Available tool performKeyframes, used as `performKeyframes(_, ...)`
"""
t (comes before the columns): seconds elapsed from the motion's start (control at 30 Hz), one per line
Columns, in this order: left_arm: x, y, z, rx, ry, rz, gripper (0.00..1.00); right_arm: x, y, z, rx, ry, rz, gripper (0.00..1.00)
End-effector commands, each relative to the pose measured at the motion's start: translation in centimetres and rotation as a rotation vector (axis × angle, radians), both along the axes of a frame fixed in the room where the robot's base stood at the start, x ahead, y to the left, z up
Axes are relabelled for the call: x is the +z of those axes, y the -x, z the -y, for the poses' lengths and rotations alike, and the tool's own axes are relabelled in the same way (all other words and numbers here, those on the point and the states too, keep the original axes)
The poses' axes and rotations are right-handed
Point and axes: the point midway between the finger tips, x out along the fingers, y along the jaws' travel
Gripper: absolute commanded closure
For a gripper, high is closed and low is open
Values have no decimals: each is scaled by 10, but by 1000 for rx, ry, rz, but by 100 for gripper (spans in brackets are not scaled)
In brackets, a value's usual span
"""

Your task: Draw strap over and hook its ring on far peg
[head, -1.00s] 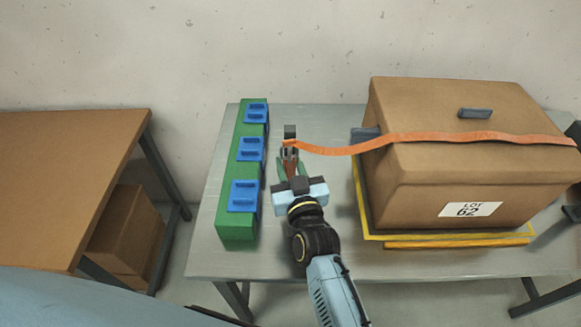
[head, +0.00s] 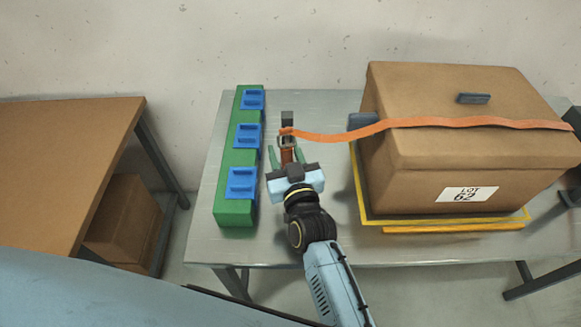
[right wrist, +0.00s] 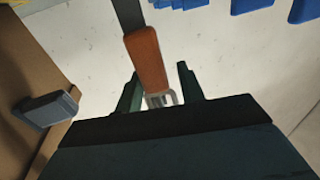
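The orange strap (head: 410,123) lies across the lid of the brown box (head: 440,185) and runs left past its side. Its end, with a grey metal ring (head: 287,141), is at a dark upright peg (head: 287,118) on the table. The right wrist view also shows the strap end (right wrist: 147,60) and part of the ring (right wrist: 160,99); I cannot tell whether the ring is around the peg. My right gripper (head: 286,157) is just in front of the peg, its fingers apart on either side of the strap end. My left gripper is not in view.
A green rack (head: 235,218) with blue blocks (head: 247,136) stands left of the peg. A grey block (head: 362,121) sticks out at the box's left side. The box rests on a yellow-edged base (head: 375,222). The table's front left is clear.

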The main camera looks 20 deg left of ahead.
Motion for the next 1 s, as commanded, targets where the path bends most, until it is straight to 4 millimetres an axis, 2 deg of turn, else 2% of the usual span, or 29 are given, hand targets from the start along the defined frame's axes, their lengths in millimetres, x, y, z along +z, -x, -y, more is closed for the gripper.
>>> performKeyframes(0.07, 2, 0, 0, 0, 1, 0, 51, -6, 1, 11, -11, 9, -12, 48)
performKeyframes(0.17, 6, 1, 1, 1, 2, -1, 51, -4, 17, 19, -9, 9, -10, 48)
performKeyframes(0.37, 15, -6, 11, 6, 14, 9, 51, -2, 62, 42, -5, 6, -2, 48)
performKeyframes(0.5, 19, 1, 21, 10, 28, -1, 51, -1, 90, 55, -2, 1, 4, 48)
performKeyframes(0.6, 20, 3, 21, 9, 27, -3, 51, 0, 105, 62, -1, 0, 7, 48)
performKeyframes(0.8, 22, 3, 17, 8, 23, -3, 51, 1, 121, 71, -1, -3, 12, 48)
performKeyframes(1.0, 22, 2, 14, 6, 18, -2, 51, 2, 124, 72, 0, -3, 13, 48)
